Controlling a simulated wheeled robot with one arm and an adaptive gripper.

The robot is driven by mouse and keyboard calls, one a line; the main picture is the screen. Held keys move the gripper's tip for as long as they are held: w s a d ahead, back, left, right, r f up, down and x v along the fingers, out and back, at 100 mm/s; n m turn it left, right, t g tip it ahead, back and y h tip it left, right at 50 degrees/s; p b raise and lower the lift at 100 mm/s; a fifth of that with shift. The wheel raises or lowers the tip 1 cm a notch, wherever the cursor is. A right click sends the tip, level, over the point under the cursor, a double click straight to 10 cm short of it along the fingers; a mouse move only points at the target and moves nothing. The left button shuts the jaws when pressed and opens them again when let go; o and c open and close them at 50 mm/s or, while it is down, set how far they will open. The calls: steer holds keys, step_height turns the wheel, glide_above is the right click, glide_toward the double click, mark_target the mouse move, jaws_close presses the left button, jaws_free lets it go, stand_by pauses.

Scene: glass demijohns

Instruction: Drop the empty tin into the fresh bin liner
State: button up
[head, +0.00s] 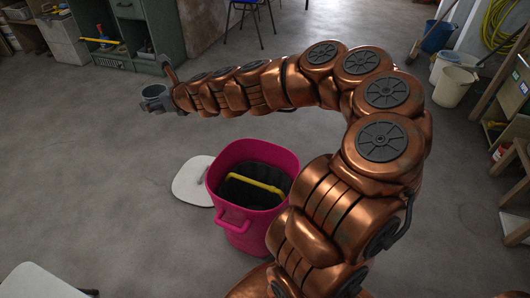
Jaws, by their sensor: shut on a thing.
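The empty tin (153,92) is a small grey, open-topped cylinder at the upper left, at the far end of my arm. My gripper (163,101) is shut on it, holding it upright. The fingers are small and partly merge with the tin's outline. A bright pink bin (247,227) with side handles stands on the floor at lower centre. The black bin liner (236,190) lines its inside, with a yellow strip (256,184) across it. My gripper and tin are up and to the left of the bin, apart from it. My arm hides part of the bin's right side.
A white lid (192,182) lies on the floor against the bin's left. A pale surface (40,282) juts in at bottom left. Green cabinets (125,40) stand at back left, buckets (453,86) and shelves at right. The floor between is clear.

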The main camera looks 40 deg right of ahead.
steer(key=s+d+f+n+g+y+b, duration=0.1)
steer(key=s+d+f+n+y, duration=0.15)
steer(key=d+f, duration=0.55)
steer(key=s+d+f+n+g+y+b, duration=0.25)
steer(key=d+f, duration=0.35)
steer(key=f, duration=0.3)
steer(key=s+d+f+n+g+y, duration=0.35)
steer(key=s+d+f, duration=0.25)
steer(key=s, duration=0.4)
step_height(320, 180, down, 6)
steer(key=b, duration=0.7)
steer(key=shift+t+h, duration=0.3)
steer(key=shift+h, duration=0.15)
steer(key=shift+s+d+f, duration=0.1)
steer(key=o, duration=1.1)
steer(key=v, duration=1.2)
